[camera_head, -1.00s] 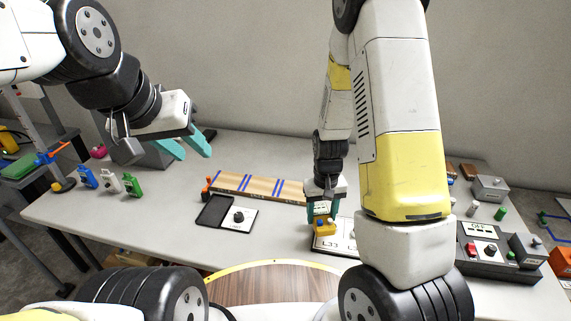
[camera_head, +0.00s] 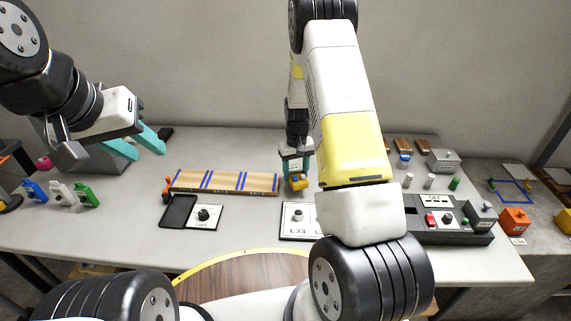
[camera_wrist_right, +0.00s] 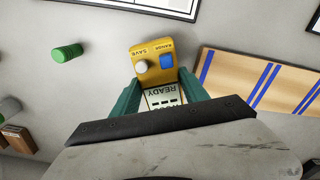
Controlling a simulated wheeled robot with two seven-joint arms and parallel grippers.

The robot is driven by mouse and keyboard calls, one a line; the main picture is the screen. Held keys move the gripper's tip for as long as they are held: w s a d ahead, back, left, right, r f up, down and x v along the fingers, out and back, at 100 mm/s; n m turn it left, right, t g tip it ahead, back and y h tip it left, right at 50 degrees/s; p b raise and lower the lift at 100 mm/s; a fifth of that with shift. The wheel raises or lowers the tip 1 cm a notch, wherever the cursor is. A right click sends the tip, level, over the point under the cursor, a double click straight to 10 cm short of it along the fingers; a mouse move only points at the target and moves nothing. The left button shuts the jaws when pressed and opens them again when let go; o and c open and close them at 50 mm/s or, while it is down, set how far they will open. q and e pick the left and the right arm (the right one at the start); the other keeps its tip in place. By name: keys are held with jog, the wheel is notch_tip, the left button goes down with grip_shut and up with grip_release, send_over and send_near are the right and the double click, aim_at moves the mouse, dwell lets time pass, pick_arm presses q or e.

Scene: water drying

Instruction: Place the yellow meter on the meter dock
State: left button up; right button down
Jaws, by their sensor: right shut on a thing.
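The yellow meter (camera_head: 299,183) is between the fingers of my right gripper (camera_head: 296,163). In the right wrist view, the meter (camera_wrist_right: 140,54) shows a blue button, a grey knob and a READY screen, with the teal fingers of the gripper (camera_wrist_right: 160,95) shut on its sides. It appears to be held above the table, beyond the L33 board (camera_head: 298,233). My left gripper (camera_head: 138,146) is empty, its teal fingers apart, over the table's left side. I cannot tell for certain which fixture is the meter dock; a dark console (camera_head: 468,236) with a screen and buttons stands at the right.
A wooden board with blue stripes (camera_head: 225,182) lies left of the meter. A black tray (camera_head: 178,211) and a knob panel (camera_head: 207,226) lie in front of it. Small cylinders (camera_head: 430,181) and a grey box (camera_head: 443,160) stand at the right. My right arm hides part of the table.

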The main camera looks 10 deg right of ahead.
aim_at(295, 174)
jog(key=shift+s+f, duration=0.1)
jog(key=shift+f, duration=1.4)
jog(key=shift+f, duration=0.15)
jog(key=c, duration=0.6)
grip_release()
